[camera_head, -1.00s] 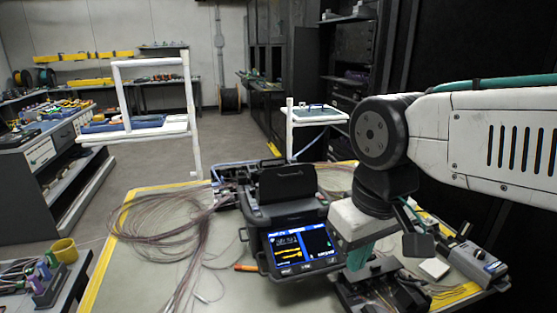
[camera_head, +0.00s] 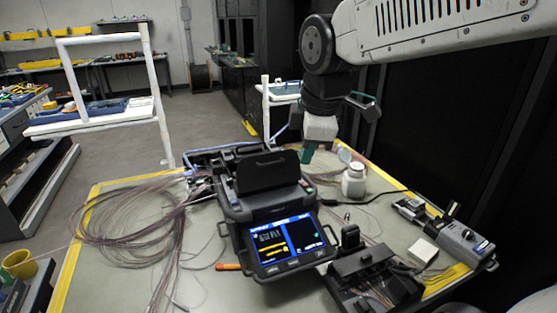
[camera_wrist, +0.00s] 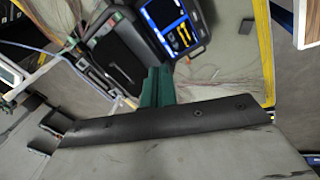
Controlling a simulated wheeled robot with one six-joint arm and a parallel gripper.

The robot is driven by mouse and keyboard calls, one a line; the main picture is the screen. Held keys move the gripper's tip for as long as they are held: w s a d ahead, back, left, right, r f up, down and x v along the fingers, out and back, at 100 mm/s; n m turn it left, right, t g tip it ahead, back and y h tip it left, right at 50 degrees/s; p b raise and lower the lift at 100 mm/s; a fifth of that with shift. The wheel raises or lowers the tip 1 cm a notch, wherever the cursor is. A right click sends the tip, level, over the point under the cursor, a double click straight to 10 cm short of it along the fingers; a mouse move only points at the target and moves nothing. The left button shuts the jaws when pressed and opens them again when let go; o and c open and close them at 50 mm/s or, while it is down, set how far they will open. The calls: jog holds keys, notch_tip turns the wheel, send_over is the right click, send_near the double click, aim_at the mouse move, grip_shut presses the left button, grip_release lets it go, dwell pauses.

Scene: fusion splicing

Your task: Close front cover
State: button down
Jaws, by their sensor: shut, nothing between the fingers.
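The fusion splicer (camera_head: 240,212) is a dark box on the table, its lit screen (camera_head: 287,240) facing me. A dark cover panel (camera_head: 268,171) stands raised at the top of the splicer; I cannot tell exactly how far open it is. In the wrist view, the splicer's dark body (camera_wrist: 118,58) and lit screen (camera_wrist: 172,24) are at the top, partly cut off. My gripper (camera_head: 308,153) has green fingers, shut and empty, beside the raised cover's right side, with no clear contact. The fingers also show in the wrist view (camera_wrist: 157,87), overlapping the splicer's edge.
A white jar (camera_head: 354,182) stands right of the splicer. A black tool (camera_head: 370,277) and a grey device (camera_head: 464,243) are at the table's right. Fiber coils (camera_head: 135,225) spread left of the splicer. An orange pen (camera_head: 228,267) lies before it.

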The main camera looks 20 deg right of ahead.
jog(key=w+a+n, duration=0.1)
jog(key=w+n, duration=0.3)
jog(key=w, duration=0.1)
send_near(271, 171)
notch_tip(271, 171, down, 4)
jog(key=s, duration=0.3)
jog(key=shift+w+t, duration=0.4)
jog(key=shift+w, duration=0.35)
jog(key=shift+a+r, duration=0.1)
